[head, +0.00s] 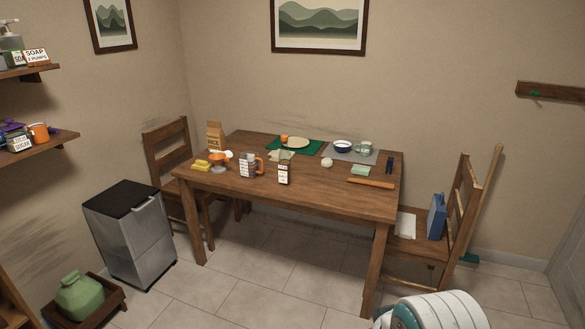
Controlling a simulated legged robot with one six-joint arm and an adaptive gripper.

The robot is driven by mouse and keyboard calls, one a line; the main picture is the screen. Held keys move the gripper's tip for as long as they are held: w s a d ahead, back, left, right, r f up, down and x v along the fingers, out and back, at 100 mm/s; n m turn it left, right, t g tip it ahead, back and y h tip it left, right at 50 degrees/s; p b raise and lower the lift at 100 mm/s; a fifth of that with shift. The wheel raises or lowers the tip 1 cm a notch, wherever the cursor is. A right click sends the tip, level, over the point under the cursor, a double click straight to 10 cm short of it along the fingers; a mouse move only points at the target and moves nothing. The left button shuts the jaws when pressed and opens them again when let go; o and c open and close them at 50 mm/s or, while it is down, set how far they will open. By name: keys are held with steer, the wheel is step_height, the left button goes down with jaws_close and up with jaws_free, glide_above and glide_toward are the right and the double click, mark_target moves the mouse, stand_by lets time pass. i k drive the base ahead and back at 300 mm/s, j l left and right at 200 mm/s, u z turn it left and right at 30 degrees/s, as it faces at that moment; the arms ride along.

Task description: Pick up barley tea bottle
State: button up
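A small upright container (284,172) with a pale, printed label stands near the front edge of the wooden table (330,190), left of the middle. It looks most like the barley tea bottle, but its label is too small to read. A white and teal part of my own arm shows at the bottom right. My gripper is not in view, so its opening and contents cannot be seen.
A wooden chair (169,150) stands at the table's left. Another chair (452,205), holding a blue carton (437,216), stands at the right. A grey bin (130,235) is at left. A rolling pin (371,183) lies near the table's right front. Floor (265,290) before the table is clear.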

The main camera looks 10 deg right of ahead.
mark_target(284, 155)
steer(key=i, duration=0.65)
steer(key=i+l+u, duration=0.1)
steer(key=i, duration=0.5)
steer(key=i+l, duration=0.1)
steer(key=i, duration=0.55)
steer(key=i+l+u, duration=0.15)
steer(key=i, duration=0.5)
steer(key=i+l, duration=0.1)
steer(key=i, duration=0.5)
